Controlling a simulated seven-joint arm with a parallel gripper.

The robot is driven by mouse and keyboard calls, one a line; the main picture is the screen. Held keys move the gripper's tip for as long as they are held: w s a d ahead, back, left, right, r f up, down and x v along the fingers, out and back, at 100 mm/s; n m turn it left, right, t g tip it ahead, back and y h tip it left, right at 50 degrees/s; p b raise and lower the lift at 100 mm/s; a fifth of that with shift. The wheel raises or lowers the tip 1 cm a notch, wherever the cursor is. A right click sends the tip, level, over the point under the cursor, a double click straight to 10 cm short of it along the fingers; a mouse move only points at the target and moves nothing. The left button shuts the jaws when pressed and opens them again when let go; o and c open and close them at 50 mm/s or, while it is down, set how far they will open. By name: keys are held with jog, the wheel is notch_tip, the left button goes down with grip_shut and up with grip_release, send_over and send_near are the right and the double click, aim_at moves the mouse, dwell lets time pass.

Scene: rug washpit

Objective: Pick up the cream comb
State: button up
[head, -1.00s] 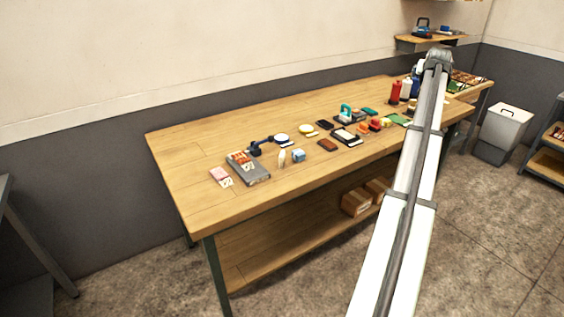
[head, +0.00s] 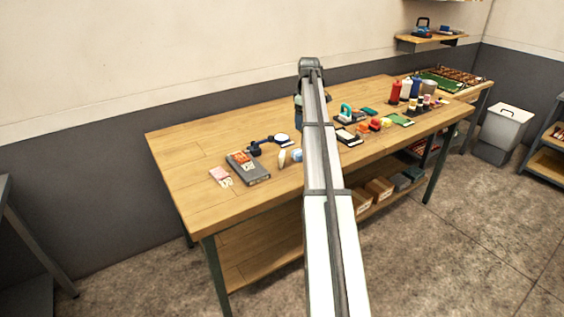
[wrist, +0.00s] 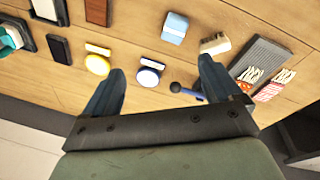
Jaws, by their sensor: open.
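The cream comb (head: 282,158) sits on the wooden workbench, between the grey flat box and the light blue block. In the wrist view the comb (wrist: 215,44) shows its toothed edge and lies ahead of my right-hand finger, apart from it. My gripper (wrist: 162,78) is open and empty above the bench, with a blue-rimmed round item (wrist: 149,75) between its fingers in that view. In the head view my arm hides most of the gripper.
The blue block (wrist: 175,27) and grey box (wrist: 262,64) flank the comb. A dark-handled tool (head: 256,147) lies behind it. Bottles (head: 395,92) stand at the right.

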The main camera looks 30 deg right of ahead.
aim_at(283, 153)
jog(key=a+f+n+g+y, duration=0.1)
jog(key=a+f+n+g, duration=0.15)
jog(key=a, duration=0.65)
jog(key=shift+n+t, duration=0.35)
jog(key=shift+n, duration=0.1)
jog(key=f, duration=0.5)
jog(key=w+f, duration=0.1)
jog(key=f, duration=0.2)
jog(key=shift+d, duration=0.2)
jog(key=f, duration=0.4)
jog(key=shift+s+a, duration=0.2)
jog(key=shift+a, duration=0.2)
jog(key=shift+f, duration=0.6)
jog(key=c, duration=1.2)
jog(key=shift+r, duration=5.05)
